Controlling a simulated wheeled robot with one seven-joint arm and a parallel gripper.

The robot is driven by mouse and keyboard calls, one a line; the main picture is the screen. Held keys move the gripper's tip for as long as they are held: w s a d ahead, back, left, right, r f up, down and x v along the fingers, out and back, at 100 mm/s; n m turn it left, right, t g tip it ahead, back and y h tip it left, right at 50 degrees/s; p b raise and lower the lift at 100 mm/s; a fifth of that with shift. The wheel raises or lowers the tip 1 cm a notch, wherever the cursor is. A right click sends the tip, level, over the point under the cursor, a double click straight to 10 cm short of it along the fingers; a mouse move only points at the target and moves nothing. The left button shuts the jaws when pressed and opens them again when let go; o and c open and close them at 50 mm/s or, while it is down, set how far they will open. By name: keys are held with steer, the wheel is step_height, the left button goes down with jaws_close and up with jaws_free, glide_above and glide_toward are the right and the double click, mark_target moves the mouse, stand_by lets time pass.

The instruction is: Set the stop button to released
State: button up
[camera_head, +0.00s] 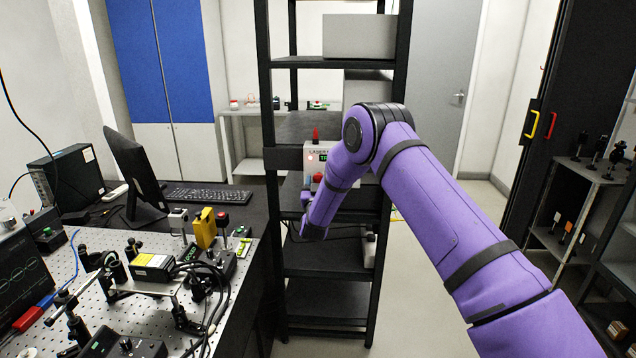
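A pale box marked "LASER" (311,154) stands on a shelf of the black rack, with a lit green display (325,157) and a small red lamp. A red button (318,177) sits low on its front, partly beside my forearm; whether it is pressed in or out cannot be told. My purple arm reaches in from the right, bends at the elbow in front of the rack and points down and left. The dark end of my arm (313,231) is in front of the rack, below the box. My gripper's fingers cannot be made out.
The black rack (265,80) has uprights and shelves close around my forearm. At left, an optical bench (85,240) holds cables, a yellow block (205,228) and small devices. A monitor (133,172) and keyboard stand behind it. Floor (410,300) is clear right of the rack.

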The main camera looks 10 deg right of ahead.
steer(key=shift+o, duration=0.4)
steer(key=v, duration=1)
steer(key=shift+s, duration=0.35)
steer(key=shift+a+f, duration=0.1)
